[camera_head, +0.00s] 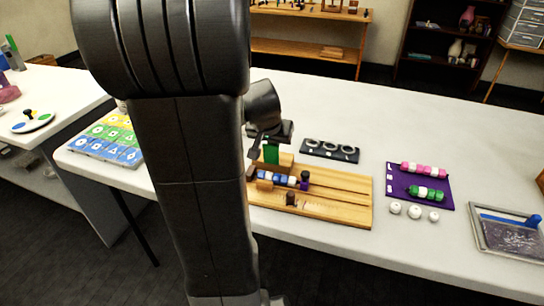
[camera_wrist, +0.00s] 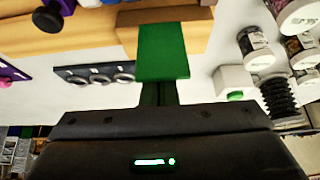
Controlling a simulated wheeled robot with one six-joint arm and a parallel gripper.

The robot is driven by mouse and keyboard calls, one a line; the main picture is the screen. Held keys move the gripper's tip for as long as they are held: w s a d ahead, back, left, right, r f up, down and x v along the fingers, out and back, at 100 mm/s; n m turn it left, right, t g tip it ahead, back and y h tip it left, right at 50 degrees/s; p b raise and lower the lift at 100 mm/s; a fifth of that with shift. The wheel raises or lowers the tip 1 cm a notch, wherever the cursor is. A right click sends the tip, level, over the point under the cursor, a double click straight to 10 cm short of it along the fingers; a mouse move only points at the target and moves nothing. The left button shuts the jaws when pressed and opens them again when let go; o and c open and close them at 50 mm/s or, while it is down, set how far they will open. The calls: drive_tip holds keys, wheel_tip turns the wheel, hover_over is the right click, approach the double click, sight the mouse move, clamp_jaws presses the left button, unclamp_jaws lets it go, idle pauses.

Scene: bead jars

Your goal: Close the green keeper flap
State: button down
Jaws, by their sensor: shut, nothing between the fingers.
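The green keeper flap (camera_head: 271,154) shows beside a wooden block at the back left of the wooden board (camera_head: 340,205). It appears raised in the head view. In the wrist view the flap (camera_wrist: 163,52) is a flat green plate straight ahead of my fingers. My gripper (camera_head: 259,146) is at the flap; it also shows in the wrist view (camera_wrist: 158,93), with the fingers together and nothing held. The fingertips look very close to the flap's near edge, but I cannot tell whether they touch. My arm hides the board's left end in the head view.
A row of blue, white and dark beads (camera_head: 280,179) lies on the board. A black plate with rings (camera_head: 330,150) stands behind it. A purple mat (camera_head: 433,192) with bead rows is to the right. White-lidded jars (camera_wrist: 257,50) show right in the wrist view.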

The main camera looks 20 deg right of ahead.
sight(272, 154)
drive_tip(key=shift+s+a+f+t+h+b, duration=0.2)
drive_tip(key=shift+s+t+h+b, duration=0.25)
drive_tip(key=shift+b, duration=1.35)
drive_tip(key=shift+s+a+f+t+h+b, duration=0.2)
drive_tip(key=shift+t+b, duration=0.45)
drive_tip(key=shift+b, duration=1.15)
drive_tip(key=shift+s+a+r+p, duration=0.1)
drive_tip(key=shift+a+r+p, duration=0.05)
drive_tip(key=shift+r+p, duration=0.35)
drive_tip(key=shift+r+p, duration=0.85)
drive_tip(key=shift+r, duration=0.35)
wheel_tip(272, 154, up, 4)
drive_tip(key=p, duration=0.3)
drive_tip(key=shift+f, duration=0.1)
drive_tip(key=s+a+f+b, duration=0.2)
drive_tip(key=s+a+f, duration=0.2)
drive_tip(key=s, duration=0.4)
drive_tip(key=shift+a, duration=0.35)
